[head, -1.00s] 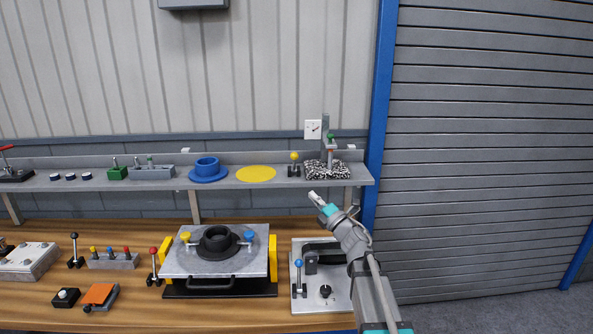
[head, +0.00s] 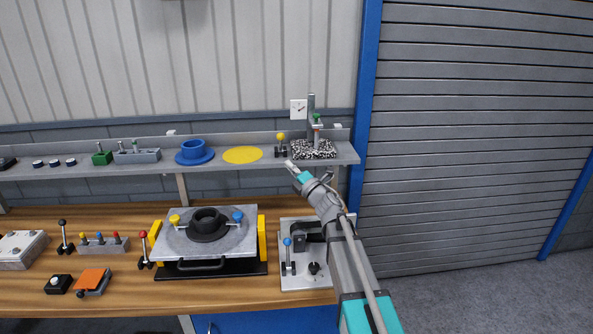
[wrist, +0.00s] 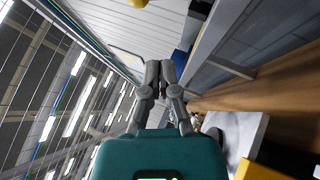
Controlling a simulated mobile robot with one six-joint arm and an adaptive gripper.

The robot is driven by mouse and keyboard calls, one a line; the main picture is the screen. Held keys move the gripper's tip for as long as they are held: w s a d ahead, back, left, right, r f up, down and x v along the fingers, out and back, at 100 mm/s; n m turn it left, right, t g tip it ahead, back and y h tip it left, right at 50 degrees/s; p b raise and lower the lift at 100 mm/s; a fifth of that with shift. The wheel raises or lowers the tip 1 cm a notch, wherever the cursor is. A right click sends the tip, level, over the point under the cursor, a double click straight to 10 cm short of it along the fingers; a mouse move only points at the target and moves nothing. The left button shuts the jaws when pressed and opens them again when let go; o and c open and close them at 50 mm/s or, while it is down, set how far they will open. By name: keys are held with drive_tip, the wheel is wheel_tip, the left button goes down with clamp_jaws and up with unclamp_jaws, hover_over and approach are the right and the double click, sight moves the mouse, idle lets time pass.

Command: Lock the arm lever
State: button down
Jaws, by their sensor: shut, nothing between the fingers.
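Several knobbed levers stand here, and I cannot tell which is the arm lever. A yellow-knobbed lever (head: 281,145) stands upright on the shelf. A blue-knobbed lever (head: 287,256) stands on a grey plate with a black arm-like part on the bench. A red-knobbed lever (head: 145,248) and a black-knobbed lever (head: 64,237) stand further left. My gripper (head: 289,165) is shut and empty, at the shelf's front edge just below the yellow-knobbed lever, apart from it. In the wrist view its fingers (wrist: 160,68) are together, with a cut-off yellow thing (wrist: 138,3) at the top edge.
The shelf (head: 222,169) also carries a blue flanged part (head: 195,151), a yellow disc (head: 243,154) and a speckled block with a post (head: 313,148). On the bench (head: 120,305) is a pallet fixture (head: 237,240). A roller shutter (head: 470,130) fills the right.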

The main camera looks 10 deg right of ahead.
sight(281, 142)
drive_tip(key=w+r, duration=0.1)
drive_tip(key=w, duration=0.1)
drive_tip(key=w+a+r+p, duration=0.1)
drive_tip(key=w, duration=0.1)
drive_tip(key=w+a+r+p, duration=0.1)
drive_tip(key=w, duration=0.1)
drive_tip(key=shift+w+d+r+p, duration=0.15)
drive_tip(key=shift+w+p, duration=0.25)
drive_tip(key=shift+w, duration=0.1)
drive_tip(key=shift+a+r, duration=0.1)
drive_tip(key=shift+a, duration=0.15)
drive_tip(key=shift+p, duration=0.4)
